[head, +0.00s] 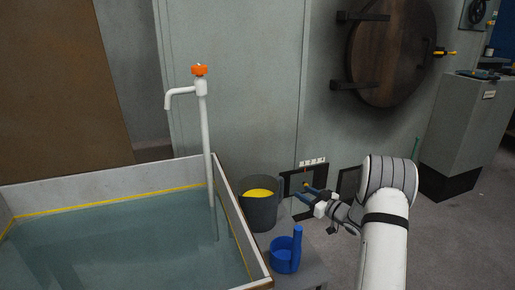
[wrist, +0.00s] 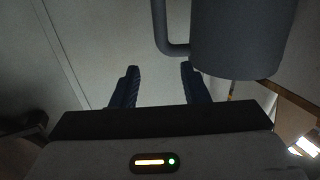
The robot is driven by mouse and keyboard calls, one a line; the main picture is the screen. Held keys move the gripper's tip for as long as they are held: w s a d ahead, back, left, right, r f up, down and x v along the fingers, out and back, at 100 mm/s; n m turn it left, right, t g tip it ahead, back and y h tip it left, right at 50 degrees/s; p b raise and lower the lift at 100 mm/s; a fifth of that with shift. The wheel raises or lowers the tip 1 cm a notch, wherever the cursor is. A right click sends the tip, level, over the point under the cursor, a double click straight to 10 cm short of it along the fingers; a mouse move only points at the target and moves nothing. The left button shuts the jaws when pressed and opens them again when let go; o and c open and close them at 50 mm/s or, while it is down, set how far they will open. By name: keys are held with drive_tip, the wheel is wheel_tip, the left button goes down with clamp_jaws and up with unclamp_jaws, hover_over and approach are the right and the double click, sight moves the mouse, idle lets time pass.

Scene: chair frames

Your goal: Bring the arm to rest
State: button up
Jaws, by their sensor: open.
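My gripper (head: 305,192) is at the right of the head view, beyond the end of my white arm. It points left, toward the wall side of the dark grey bucket. Its two dark blue fingers stand apart with nothing between them. They also show spread in the wrist view (wrist: 160,72), with a pale surface behind them. A grey cylindrical container with a bent handle (wrist: 240,40) is close to the right finger in the wrist view. I cannot tell whether they touch.
The bucket (head: 259,213) with yellow inside stands beside the water tank (head: 236,222). A blue cup (head: 285,258) with an upright handle is on a low grey stand (head: 313,268). A white pump pipe (head: 207,130) rises from the tank. Open floor (head: 460,235) lies to the right.

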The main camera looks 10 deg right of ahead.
wheel_tip(320, 180, up, 16)
drive_tip(key=a+m+h+p, duration=0.1)
drive_tip(key=m+h+p, duration=0.1)
drive_tip(key=h+p, duration=0.5)
drive_tip(key=s+a+r+m+g+h+p, duration=0.1)
drive_tip(key=s+r+h+p, duration=0.1)
drive_tip(key=s+r+p, duration=0.3)
drive_tip(key=s+a+r+m+g+h+p, duration=0.1)
drive_tip(key=s+r+m+g+p, duration=0.15)
drive_tip(key=r, duration=0.55)
drive_tip(key=s+a+r+g+p, duration=0.3)
drive_tip(key=s+a+r+p, duration=0.1)
drive_tip(key=s, duration=0.7)
drive_tip(key=s+a+r+g+p, duration=0.3)
drive_tip(key=s+r+p, duration=0.3)
drive_tip(key=s, duration=0.6)
drive_tip(key=s+a+r+m+g+p, duration=0.1)
drive_tip(key=s+a+r+g+p, duration=0.2)
drive_tip(key=s+p, duration=0.4)
drive_tip(key=s+a+r, duration=0.1)
drive_tip(key=s, duration=0.3)
drive_tip(key=shift+s+a+r, duration=0.35)
drive_tip(key=shift+r, duration=0.05)
drive_tip(key=shift+c, duration=0.5)
